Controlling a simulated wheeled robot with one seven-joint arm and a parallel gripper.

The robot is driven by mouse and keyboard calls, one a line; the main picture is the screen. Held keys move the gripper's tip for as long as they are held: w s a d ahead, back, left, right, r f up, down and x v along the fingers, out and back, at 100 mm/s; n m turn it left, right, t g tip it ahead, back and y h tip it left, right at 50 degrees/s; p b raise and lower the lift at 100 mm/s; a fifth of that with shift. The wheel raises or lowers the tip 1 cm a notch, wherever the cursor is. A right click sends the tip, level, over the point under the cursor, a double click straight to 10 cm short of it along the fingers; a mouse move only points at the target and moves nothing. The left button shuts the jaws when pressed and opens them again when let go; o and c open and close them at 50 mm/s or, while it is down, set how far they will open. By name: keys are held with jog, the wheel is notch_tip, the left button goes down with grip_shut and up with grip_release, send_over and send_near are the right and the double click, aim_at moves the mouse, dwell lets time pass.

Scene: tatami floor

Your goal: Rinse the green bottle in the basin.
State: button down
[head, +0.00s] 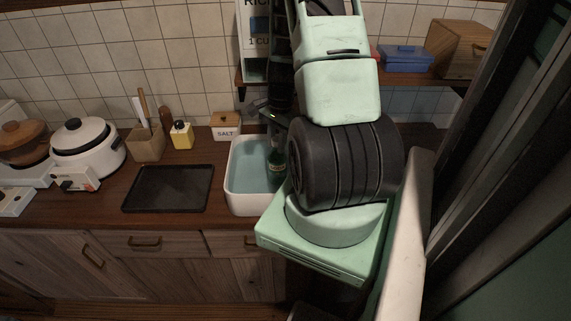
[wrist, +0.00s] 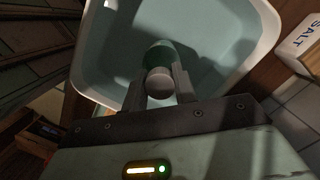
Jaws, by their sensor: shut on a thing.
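The green bottle (wrist: 159,55) is between the fingers of my gripper (wrist: 160,88) in the wrist view, with its round pale cap toward the camera. My gripper is shut on it. The bottle is over or inside the white basin (wrist: 262,50), which holds pale blue-green water. In the head view the bottle (head: 279,163) shows at the right side of the basin (head: 246,206), looking upright, partly hidden by my arm. I cannot tell how deep its lower end is in the water.
A salt box (head: 225,126) stands behind the basin. A black tray (head: 168,188) lies left of it on the counter. A yellow bottle (head: 181,136), a utensil holder (head: 146,143) and a white cooker (head: 87,148) stand further left. A shelf (head: 400,79) is behind my arm.

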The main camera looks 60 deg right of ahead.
jog(key=shift+s+d+b, duration=0.1)
jog(key=shift+s+d, duration=0.3)
jog(key=shift+s, duration=0.35)
jog(key=shift+s+d+b, duration=0.15)
jog(key=shift+s+d, duration=0.2)
jog(key=shift+s, duration=0.4)
jog(key=shift+s+d+b, duration=0.1)
jog(key=shift+s+d, duration=0.3)
jog(key=shift+s, duration=0.35)
jog(key=shift+w+a+p, duration=0.1)
jog(key=shift+w+a, duration=0.3)
jog(key=shift+w, duration=0.35)
jog(key=shift+w+a+p, duration=0.15)
jog(key=shift+w+a, duration=0.2)
jog(key=shift+w, duration=0.4)
jog(key=shift+w+a+p, duration=0.1)
jog(key=shift+w+a, duration=0.3)
jog(key=shift+w, duration=0.35)
jog(key=s, duration=0.1)
jog(key=s+d, duration=0.1)
jog(key=s, duration=0.1)
jog(key=s+d, duration=0.1)
jog(key=shift+s+d+b, duration=0.15)
jog(key=shift+s+b, duration=0.1)
jog(key=shift+b, duration=0.15)
